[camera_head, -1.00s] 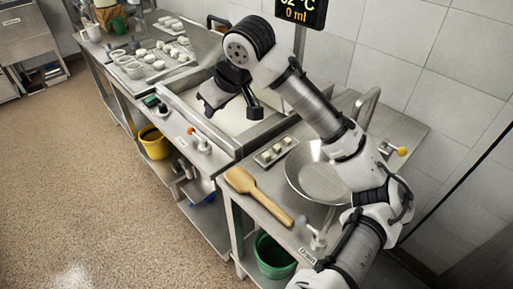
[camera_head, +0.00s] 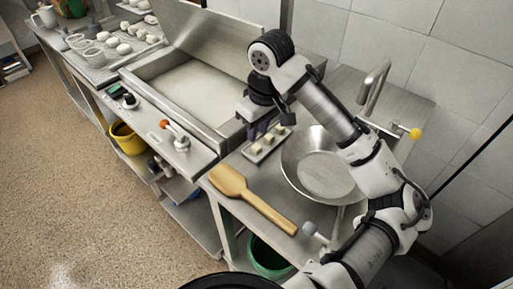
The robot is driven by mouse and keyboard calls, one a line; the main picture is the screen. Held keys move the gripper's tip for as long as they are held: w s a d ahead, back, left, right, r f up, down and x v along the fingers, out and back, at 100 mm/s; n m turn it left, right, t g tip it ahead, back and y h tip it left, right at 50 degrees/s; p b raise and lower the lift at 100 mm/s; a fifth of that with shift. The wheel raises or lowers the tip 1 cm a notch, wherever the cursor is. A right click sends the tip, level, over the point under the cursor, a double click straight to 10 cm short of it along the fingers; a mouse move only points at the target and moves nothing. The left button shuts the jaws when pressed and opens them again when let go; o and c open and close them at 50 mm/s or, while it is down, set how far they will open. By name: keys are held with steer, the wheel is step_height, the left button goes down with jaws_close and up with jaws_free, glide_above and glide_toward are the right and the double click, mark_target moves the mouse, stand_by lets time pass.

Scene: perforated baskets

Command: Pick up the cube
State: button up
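Small pale cubes (camera_head: 257,149) sit in a row on a small metal tray (camera_head: 250,157), between the fryer basin and the round pan. The cubes at the far end of the row are partly hidden by my gripper. My gripper (camera_head: 262,130) points down at the far end of the tray, close to the cubes. Its fingers look small and dark purple. I cannot tell whether they touch a cube, or how far apart they are.
A wide metal pan (camera_head: 322,176) lies right of the tray, under my arm. A wooden paddle (camera_head: 250,198) lies in front. The fryer basin (camera_head: 195,95) is to the left, with a control panel (camera_head: 172,130) on its front. A tap (camera_head: 375,85) stands behind.

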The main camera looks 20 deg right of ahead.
mark_target(257, 146)
steer(key=shift+w+f+p, duration=0.2)
steer(key=shift+f+p, duration=0.5)
steer(key=shift+f, duration=2.25)
steer(key=shift+c, duration=0.3)
jaws_close()
